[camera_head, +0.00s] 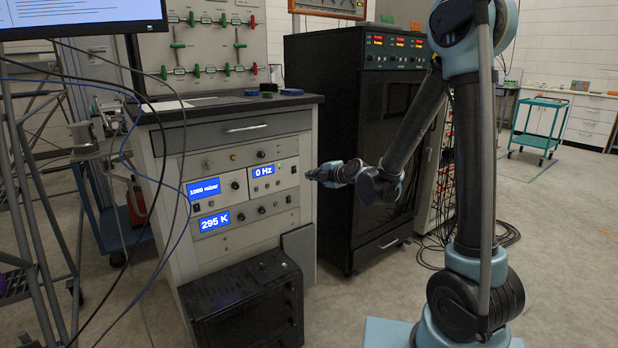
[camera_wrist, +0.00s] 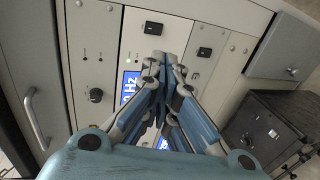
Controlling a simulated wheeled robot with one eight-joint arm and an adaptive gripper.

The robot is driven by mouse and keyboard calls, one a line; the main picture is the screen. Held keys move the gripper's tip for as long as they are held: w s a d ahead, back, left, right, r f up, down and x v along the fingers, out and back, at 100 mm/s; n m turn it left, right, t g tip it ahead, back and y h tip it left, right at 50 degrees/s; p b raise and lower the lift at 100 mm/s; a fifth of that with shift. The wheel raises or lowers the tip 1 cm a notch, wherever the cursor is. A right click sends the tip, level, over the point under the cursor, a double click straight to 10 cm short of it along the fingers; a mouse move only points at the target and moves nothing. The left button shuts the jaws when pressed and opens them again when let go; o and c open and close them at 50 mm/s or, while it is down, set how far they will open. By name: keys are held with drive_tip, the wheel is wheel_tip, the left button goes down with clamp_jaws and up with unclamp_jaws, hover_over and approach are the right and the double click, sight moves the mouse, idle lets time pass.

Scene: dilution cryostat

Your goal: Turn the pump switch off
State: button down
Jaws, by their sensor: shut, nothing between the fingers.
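The pump panel with a blue display reading 0 Hz (camera_head: 263,171) is on the front of the grey cabinet. In the wrist view the display (camera_wrist: 130,88) appears turned on its side, partly hidden by my fingers. A black rocker switch (camera_wrist: 153,28) sits on the same panel, just beyond the fingertips in that view; its position is too small to tell. My gripper (camera_head: 310,174) is shut and empty, in front of the panel's right end. It also shows in the wrist view (camera_wrist: 163,62). Whether it touches the panel cannot be told.
Another black switch (camera_wrist: 204,52) and a knob (camera_wrist: 96,95) are nearby. Displays read 1000 mbar (camera_head: 203,190) and 295 K (camera_head: 214,221). A drawer handle (camera_wrist: 37,122) sticks out. A black box (camera_head: 245,305) stands below, and a black rack (camera_head: 330,110) to the right.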

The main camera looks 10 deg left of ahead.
sight(290, 171)
drive_tip(key=x, duration=1.3)
drive_tip(key=shift+w, duration=0.1)
drive_tip(key=shift+w+a+f, duration=0.15)
drive_tip(key=shift+a+f, duration=0.05)
drive_tip(key=shift+r, duration=0.15)
drive_tip(key=shift+r, duration=0.7)
drive_tip(key=shift+d, duration=0.1)
